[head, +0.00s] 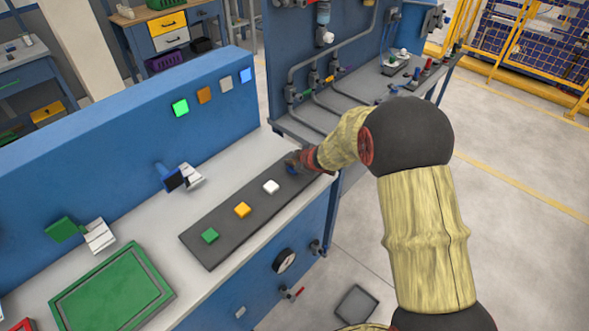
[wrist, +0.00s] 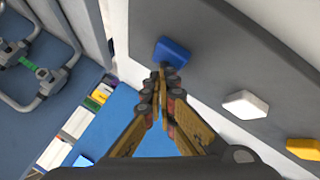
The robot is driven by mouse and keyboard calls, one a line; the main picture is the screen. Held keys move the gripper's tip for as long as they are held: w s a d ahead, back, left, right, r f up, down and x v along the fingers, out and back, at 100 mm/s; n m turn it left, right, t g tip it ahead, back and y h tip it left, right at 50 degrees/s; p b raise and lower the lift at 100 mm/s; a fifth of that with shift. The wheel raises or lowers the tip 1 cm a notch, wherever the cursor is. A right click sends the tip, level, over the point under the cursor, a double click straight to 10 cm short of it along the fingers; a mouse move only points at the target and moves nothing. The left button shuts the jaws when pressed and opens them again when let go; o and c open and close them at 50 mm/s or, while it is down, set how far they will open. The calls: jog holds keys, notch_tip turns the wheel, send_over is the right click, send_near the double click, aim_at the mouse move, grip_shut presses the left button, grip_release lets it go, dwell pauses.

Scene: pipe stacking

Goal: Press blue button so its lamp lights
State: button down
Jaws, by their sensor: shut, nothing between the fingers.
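The blue button (wrist: 173,52) sits at the end of a dark grey strip (wrist: 200,20). In the head view the blue button (head: 292,171) is mostly hidden by my gripper (head: 294,161). My gripper is shut and empty. In the wrist view its fingertips (wrist: 161,70) are right at the near edge of the blue button; whether they touch it I cannot tell. Square lamps sit on the blue back panel. The blue lamp (head: 246,75) looks bright, as does the green lamp (head: 180,108). The orange lamp (head: 203,96) and white lamp (head: 226,85) look dull.
White (head: 271,186), yellow (head: 242,210) and green (head: 210,235) buttons share the strip. Grey pipes (head: 330,60) rise behind.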

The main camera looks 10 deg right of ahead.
jog(key=shift+r+p, duration=0.55)
jog(key=shift+r, duration=0.05)
notch_tip(320, 180, up, 6)
jog(key=p, duration=0.6)
jog(key=shift+p, duration=0.3)
jog(key=shift+f, duration=0.1)
